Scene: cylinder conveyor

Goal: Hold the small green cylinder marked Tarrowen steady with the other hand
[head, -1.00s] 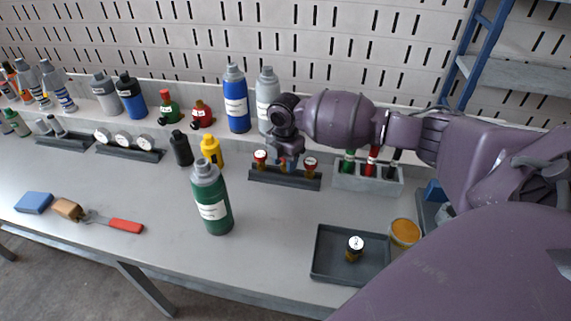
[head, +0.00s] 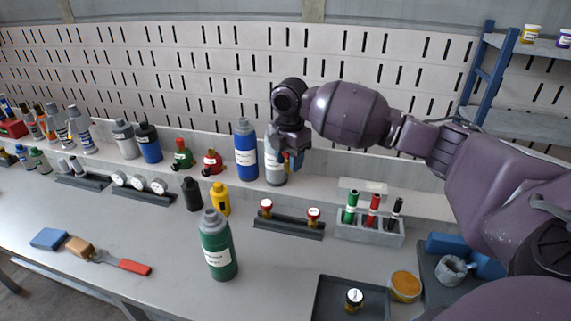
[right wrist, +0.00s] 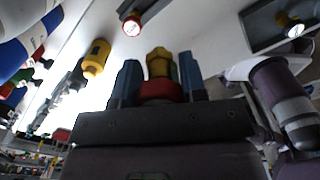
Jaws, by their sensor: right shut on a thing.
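A green cylinder (head: 217,248) with a grey neck and a white label stands upright on the front of the bench; the label is too small to read. A squat green container (head: 184,154) stands on the back ledge. My right gripper (head: 291,160) is up by the back ledge, in front of a grey cylinder (head: 276,172). In the right wrist view its blue fingers (right wrist: 158,78) are shut on a brass and red fitting (right wrist: 160,90). My left gripper is in neither view now.
A rack (head: 290,226) holds two red-topped gauges. A marker holder (head: 370,228) and a dark tray (head: 330,300) are to the right.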

